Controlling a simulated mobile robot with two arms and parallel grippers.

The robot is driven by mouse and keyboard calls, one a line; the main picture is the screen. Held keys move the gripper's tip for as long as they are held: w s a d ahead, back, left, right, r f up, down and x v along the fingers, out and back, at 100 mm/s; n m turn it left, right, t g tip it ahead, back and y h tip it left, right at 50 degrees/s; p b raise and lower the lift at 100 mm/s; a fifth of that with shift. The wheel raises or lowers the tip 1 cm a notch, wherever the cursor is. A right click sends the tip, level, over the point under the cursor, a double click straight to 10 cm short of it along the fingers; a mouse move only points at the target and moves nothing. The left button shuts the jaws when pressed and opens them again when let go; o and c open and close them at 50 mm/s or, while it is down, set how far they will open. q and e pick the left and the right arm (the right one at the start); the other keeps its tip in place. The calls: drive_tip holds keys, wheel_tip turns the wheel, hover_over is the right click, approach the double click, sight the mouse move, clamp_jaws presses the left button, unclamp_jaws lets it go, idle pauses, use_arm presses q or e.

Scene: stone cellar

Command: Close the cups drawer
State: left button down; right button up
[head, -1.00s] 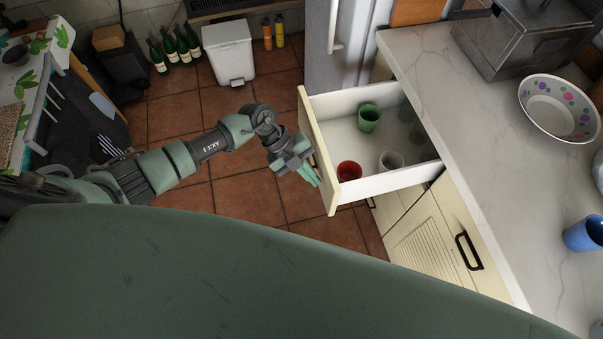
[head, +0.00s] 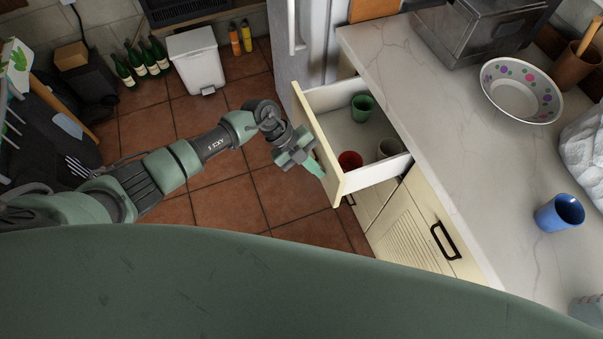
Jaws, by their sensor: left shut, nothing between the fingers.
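The cups drawer (head: 322,146) stands partly open, sticking out from under the counter. My left gripper (head: 315,168) is shut and empty, at the outer face of the drawer's cream front. Its fingertips look to be against or very near that face; exact contact is hard to tell. The drawer's handle is not visible. My right gripper is not in view.
The marble counter (head: 430,120) holds a dotted bowl (head: 521,90), a blue cup (head: 559,213) and a metal appliance (head: 478,30). A cabinet door with a dark handle (head: 445,241) lies below. A white bin (head: 196,60) and green bottles (head: 142,62) stand on the tiled floor.

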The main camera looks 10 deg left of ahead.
use_arm(q)
drive_tip(key=w+d+b, duration=0.1)
drive_tip(key=d, duration=0.1)
drive_tip(key=w+d, duration=0.2)
drive_tip(key=w+d+b, duration=0.1)
drive_tip(key=d, duration=0.1)
drive_tip(key=shift+w+d+f+b, duration=0.2)
drive_tip(key=shift+d+f+b, duration=0.05)
drive_tip(key=shift+d+b, duration=0.1)
drive_tip(key=w+d+b, duration=0.1)
drive_tip(key=d, duration=0.1)
drive_tip(key=w+d+b, duration=0.4)
drive_tip(key=d, duration=0.1)
drive_tip(key=shift+d, duration=0.1)
drive_tip(key=shift+w+d+r+b, duration=0.25)
drive_tip(key=shift+w+d+b, duration=0.05)
drive_tip(key=shift+d+b, duration=0.2)
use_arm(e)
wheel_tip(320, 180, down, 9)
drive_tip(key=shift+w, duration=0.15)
use_arm(q)
drive_tip(key=shift+a, duration=0.1)
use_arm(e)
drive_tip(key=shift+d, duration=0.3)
